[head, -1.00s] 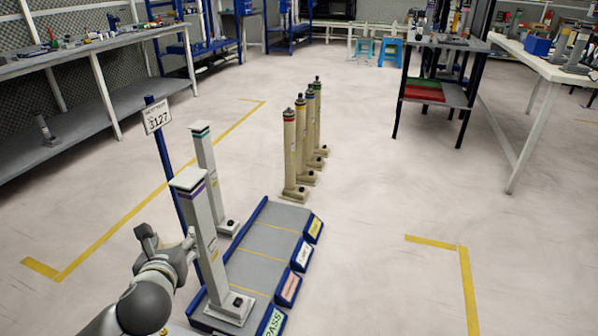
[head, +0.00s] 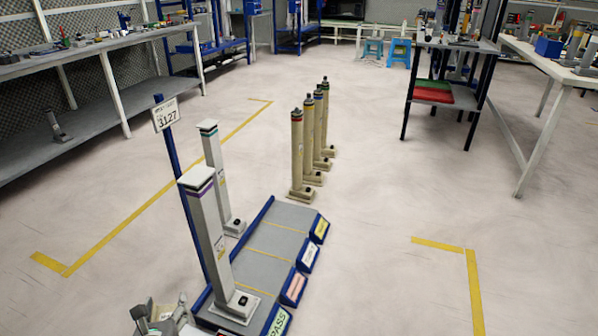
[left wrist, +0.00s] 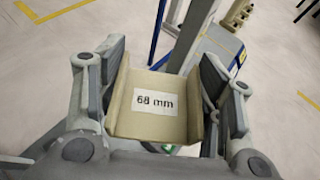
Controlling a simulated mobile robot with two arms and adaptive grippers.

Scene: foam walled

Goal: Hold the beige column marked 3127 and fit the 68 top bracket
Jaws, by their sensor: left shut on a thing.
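A beige U-shaped bracket (left wrist: 150,112) labelled "68 mm" sits between the fingers of my left gripper (left wrist: 158,92) in the left wrist view. The left gripper also shows at the bottom edge of the head view (head: 160,318), partly cut off. Several beige columns (head: 298,160) with dark tops and coloured bands stand in a row on the floor. A "3127" sign (head: 166,114) is on a blue post, near two pale grey columns; the nearer one (head: 210,235) has a purple band. No number is readable on the beige columns. My right gripper is not in view.
The pale columns stand on a low blue-edged grey platform (head: 275,238) with labels along its right side, one reading "PASS". Workbenches line the left (head: 90,58) and right (head: 540,65). Yellow lines mark the floor, which is clear at centre right.

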